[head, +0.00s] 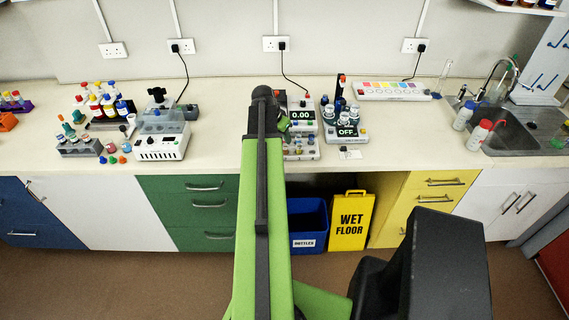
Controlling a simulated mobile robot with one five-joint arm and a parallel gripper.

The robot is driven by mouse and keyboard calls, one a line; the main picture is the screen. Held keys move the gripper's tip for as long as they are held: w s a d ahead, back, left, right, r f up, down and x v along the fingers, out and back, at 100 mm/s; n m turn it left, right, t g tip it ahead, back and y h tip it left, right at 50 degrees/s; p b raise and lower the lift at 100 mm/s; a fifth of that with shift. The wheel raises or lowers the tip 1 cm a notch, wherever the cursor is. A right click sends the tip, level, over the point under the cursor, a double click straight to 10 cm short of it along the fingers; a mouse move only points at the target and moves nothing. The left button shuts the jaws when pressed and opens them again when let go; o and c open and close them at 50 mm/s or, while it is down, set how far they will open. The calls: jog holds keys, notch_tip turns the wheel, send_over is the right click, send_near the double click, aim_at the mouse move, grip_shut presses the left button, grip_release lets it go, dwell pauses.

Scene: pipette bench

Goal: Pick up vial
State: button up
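My green arm reaches forward over the bench, its dark end in front of the instruments at the middle. A small green part (284,124) shows just right of the arm's end and seems to belong to my gripper; its fingers are hidden, so I cannot tell whether it is open or shut. Small vials (299,147) with coloured caps stand in a pale rack right of the arm, below a balance reading 0.00 (301,115). Several small coloured-capped pieces (112,148) also stand at the left. Which vial is meant is not clear.
A white instrument (160,148) stands left of the arm, by bottle racks (80,147). A device reading OFF (347,132) stands right of the balance. A yellow sign (351,222) and blue bin (308,224) stand below.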

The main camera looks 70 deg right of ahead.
aim_at(285, 150)
jog(key=b+x, duration=0.5)
jog(key=x, duration=0.1)
jog(key=shift+d+f, duration=0.1)
jog(key=shift+f, duration=0.35)
jog(key=shift+r, duration=0.15)
grip_shut()
